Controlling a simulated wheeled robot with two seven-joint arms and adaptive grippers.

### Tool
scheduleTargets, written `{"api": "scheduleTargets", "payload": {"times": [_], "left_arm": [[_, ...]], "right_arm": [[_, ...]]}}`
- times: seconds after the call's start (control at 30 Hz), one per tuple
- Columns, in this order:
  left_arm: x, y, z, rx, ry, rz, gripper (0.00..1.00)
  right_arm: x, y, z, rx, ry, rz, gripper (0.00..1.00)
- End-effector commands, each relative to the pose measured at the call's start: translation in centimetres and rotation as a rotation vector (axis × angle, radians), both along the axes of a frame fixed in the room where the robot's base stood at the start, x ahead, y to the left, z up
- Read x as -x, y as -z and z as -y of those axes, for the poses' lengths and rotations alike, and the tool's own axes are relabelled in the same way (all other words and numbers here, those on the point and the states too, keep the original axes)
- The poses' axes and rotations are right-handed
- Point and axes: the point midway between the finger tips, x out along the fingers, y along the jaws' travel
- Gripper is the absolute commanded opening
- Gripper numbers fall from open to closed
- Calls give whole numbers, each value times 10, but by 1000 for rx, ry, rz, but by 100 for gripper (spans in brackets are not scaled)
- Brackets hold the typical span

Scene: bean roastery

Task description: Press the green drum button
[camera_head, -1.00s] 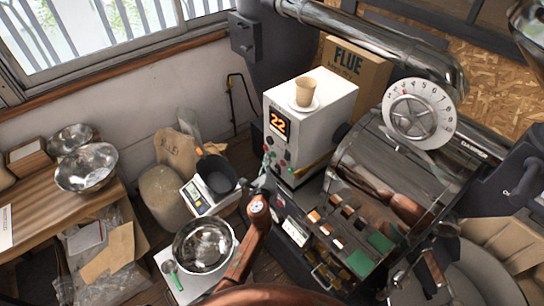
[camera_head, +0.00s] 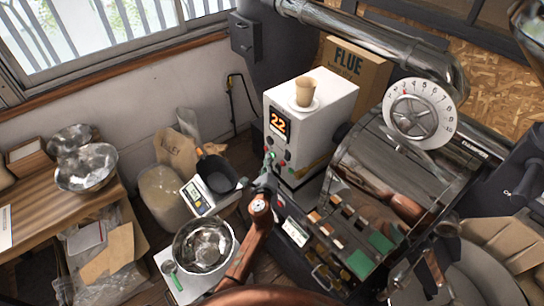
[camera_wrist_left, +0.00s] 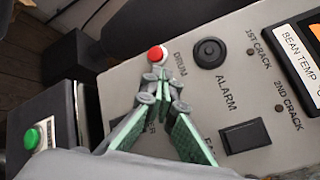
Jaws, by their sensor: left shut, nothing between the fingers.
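The white control box (camera_head: 315,105) shows an orange "22" display on its front in the head view. My left gripper (camera_head: 269,160) is in front of this box's button panel, its fingers shut and empty. In the left wrist view the fingertips (camera_wrist_left: 160,82) lie just below a red button (camera_wrist_left: 156,54) beside the word DRUM, overlapping its lower edge in the picture. I cannot tell whether they touch the panel. No green button shows beside that word; the fingers hide part of the panel. A green button (camera_wrist_left: 32,137) sits on a separate dark box at left. My right gripper is not seen.
A black round knob (camera_wrist_left: 209,53) and a black switch (camera_wrist_left: 245,136) are near the fingers. A paper cup (camera_head: 305,91) stands on the box. The roaster's dial (camera_head: 418,114) is to the right. A scale (camera_head: 197,196) and steel bowl (camera_head: 204,245) are left of my arm.

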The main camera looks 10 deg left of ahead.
Motion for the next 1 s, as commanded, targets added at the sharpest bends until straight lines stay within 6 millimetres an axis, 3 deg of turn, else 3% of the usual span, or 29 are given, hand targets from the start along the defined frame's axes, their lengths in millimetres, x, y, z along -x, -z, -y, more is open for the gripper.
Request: {"api": "scheduleTargets", "payload": {"times": [1.0], "left_arm": [[13,1,-9,0,1,0,0]], "right_arm": [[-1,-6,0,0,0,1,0]]}}
